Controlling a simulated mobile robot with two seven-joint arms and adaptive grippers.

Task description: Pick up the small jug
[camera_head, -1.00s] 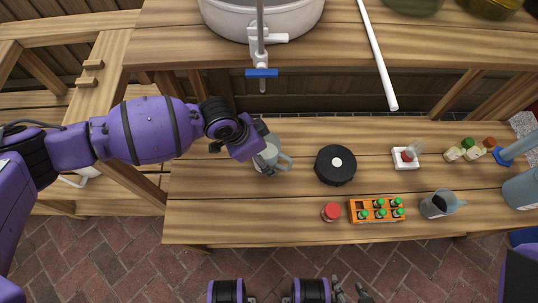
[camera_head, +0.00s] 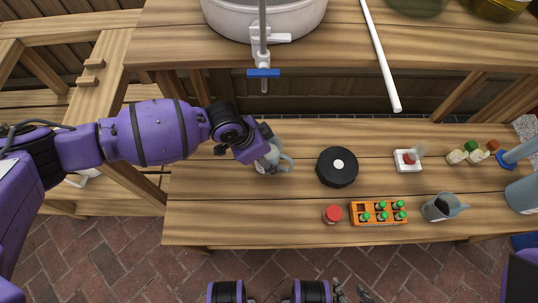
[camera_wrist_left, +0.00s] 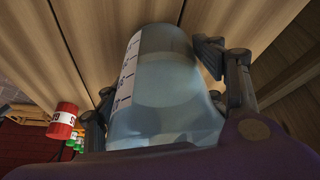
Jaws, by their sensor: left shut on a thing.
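The small jug (camera_head: 274,162), pale blue-grey with a handle on its right side, stands on the lower wooden bench. My left gripper (camera_head: 268,150) reaches it from the left and is shut on its body. In the left wrist view the jug (camera_wrist_left: 165,95) is translucent, with a white scale strip, and sits between the two fingers. I cannot tell any gap between its base and the bench. Part of the jug is hidden by the gripper. What seems to be my right gripper (camera_head: 350,292) shows at the bottom edge, cut off; its opening is unclear.
A black round object (camera_head: 337,167) is right of the jug. A red-lidded jar (camera_head: 332,214), an orange crate (camera_head: 356,217) of green-capped bottles and a grey jug (camera_head: 442,206) stand along the front. A pot with a blue-handled tap (camera_head: 263,73) overhangs behind.

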